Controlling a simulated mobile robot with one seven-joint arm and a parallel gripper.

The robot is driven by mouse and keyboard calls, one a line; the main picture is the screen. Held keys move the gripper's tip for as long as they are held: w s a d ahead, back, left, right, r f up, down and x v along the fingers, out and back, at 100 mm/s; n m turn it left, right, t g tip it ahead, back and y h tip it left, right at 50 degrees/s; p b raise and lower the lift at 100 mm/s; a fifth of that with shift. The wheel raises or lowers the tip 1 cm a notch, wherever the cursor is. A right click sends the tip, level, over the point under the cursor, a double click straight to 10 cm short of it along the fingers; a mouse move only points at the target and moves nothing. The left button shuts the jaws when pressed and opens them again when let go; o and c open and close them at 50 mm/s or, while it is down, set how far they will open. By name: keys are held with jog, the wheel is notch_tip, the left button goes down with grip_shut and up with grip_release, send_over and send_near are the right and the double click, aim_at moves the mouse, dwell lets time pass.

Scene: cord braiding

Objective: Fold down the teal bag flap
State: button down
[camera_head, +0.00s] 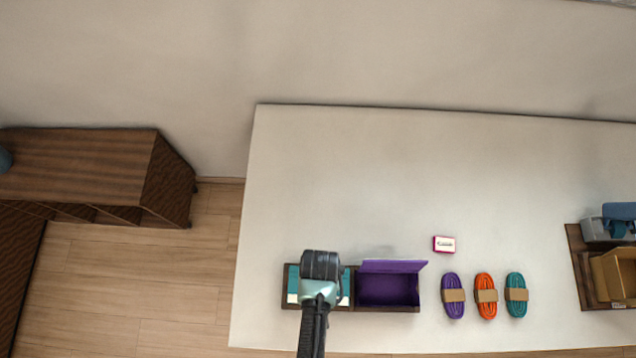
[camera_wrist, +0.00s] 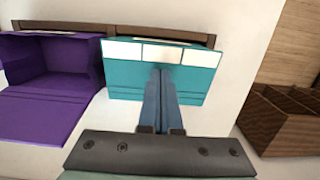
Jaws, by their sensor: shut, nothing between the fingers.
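The teal bag (camera_head: 292,284) sits at the left end of a dark wooden tray, partly hidden under my arm in the head view. In the wrist view its teal flap (camera_wrist: 120,73), with a row of white patches along its far edge, spreads over the bag's opening and hides the inside. I cannot tell whether it lies fully flat. My gripper (camera_wrist: 158,72) is shut and empty, its fingertips at the middle of the flap; contact is unclear. In the head view my gripper (camera_head: 320,288) is over the bag, fingertips hidden.
The purple bag (camera_head: 390,290) beside it stands open, flap back. Purple (camera_head: 453,282), orange (camera_head: 486,282) and teal (camera_head: 516,281) cord bundles and a small red-white box (camera_head: 444,244) lie right on the white table. A wooden tray (camera_head: 582,270) stands far right. The table's back is clear.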

jog(key=shift+s+f+b, duration=0.3)
jog(key=shift+f, duration=0.4)
jog(key=shift+s+f, duration=0.3)
jog(key=shift+s, duration=0.25)
jog(key=r+p, duration=0.1)
jog(key=r, duration=0.1)
jog(key=r+p, duration=0.3)
jog(key=r, duration=0.1)
jog(key=shift+w+p, duration=0.35)
jog(key=shift+r, duration=1.15)
jog(key=shift+w, duration=0.1)
